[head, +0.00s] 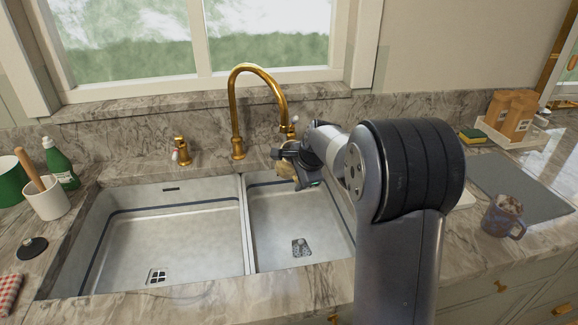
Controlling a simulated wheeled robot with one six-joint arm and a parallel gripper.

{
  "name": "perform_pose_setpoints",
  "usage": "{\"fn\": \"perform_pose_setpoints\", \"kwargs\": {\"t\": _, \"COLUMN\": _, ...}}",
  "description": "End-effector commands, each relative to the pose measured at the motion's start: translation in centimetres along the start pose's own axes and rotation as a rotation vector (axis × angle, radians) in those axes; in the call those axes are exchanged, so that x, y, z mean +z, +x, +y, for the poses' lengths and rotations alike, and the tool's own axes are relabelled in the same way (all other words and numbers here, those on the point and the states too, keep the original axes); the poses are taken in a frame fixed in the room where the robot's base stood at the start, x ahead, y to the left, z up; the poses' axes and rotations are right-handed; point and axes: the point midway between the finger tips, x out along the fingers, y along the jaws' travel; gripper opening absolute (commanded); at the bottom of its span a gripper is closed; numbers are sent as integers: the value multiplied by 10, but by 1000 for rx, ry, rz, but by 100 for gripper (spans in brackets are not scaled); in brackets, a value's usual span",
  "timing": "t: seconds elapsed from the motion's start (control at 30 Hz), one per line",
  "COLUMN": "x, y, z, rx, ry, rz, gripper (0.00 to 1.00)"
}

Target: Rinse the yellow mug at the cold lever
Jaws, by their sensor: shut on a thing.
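My gripper (289,162) is over the right sink basin (290,225), below the spout of the gold tap (236,120). It is shut on a small tan-yellow thing, the yellow mug (286,171) as far as I can tell; my gripper and arm hide much of it. Another white-tipped lever (294,119) shows right of the spout, partly behind my arm. I cannot read which lever is cold. I see no clear water stream.
The left basin (170,240) is empty. A white crock (47,200), green bottle (60,165) and black stopper (32,248) stand left.

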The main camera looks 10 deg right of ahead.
Motion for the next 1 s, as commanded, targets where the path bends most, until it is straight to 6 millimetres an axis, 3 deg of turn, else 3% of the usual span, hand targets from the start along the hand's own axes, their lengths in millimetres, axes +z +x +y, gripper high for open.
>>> {"fn": "perform_pose_setpoints", "kwargs": {"t": 1.0, "x": 7, "y": -1, "z": 0, "rx": -2, "ry": 1, "rz": 1, "gripper": 0}}
